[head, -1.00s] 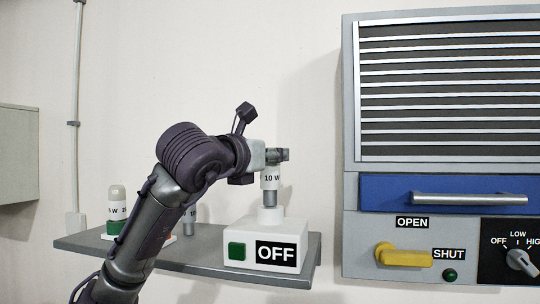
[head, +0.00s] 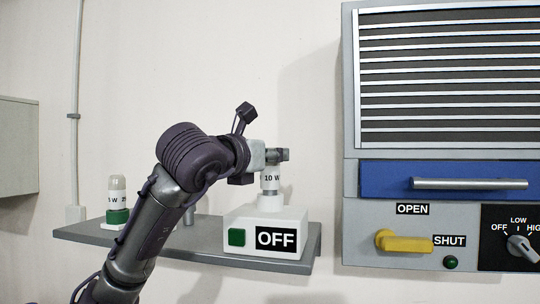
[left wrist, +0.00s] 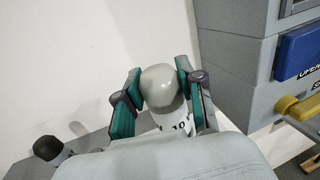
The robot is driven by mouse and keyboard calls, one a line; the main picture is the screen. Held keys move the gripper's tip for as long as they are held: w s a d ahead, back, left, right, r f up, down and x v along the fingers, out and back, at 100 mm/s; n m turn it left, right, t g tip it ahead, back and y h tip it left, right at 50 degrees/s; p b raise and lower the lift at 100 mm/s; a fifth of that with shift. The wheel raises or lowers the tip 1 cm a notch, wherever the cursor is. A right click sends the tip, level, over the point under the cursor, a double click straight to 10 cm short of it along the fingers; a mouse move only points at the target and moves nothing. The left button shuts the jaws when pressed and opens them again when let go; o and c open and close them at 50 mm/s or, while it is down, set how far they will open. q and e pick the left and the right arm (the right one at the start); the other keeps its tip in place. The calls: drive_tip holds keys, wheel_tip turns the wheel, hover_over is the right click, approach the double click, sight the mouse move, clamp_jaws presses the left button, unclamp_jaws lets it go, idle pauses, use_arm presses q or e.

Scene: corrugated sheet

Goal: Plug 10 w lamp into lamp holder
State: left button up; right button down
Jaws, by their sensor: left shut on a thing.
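The 10 W lamp (head: 271,182), with a white label and grey rounded top, stands upright in my left gripper (head: 273,155). The bulb (left wrist: 162,84) sits between the teal finger pads of the left gripper (left wrist: 160,92) in the left wrist view. The lamp's metal base meets the top of the white lamp holder (head: 262,222); I cannot tell how deep it sits in the socket. The holder has a green button (head: 236,237) and an OFF sign (head: 276,239). My right gripper is in neither view.
The holder stands on a grey wall shelf (head: 215,248). Other lamps (head: 117,195) stand at the shelf's left, partly behind my arm. A grey cabinet with a blue drawer (head: 385,188) and yellow handle (head: 405,242) is close on the right.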

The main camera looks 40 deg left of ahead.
use_arm(q)
drive_tip(key=shift+f, duration=0.3)
drive_tip(key=o, duration=1.2)
drive_tip(key=shift+o, duration=0.2)
drive_tip(key=v, duration=1.2)
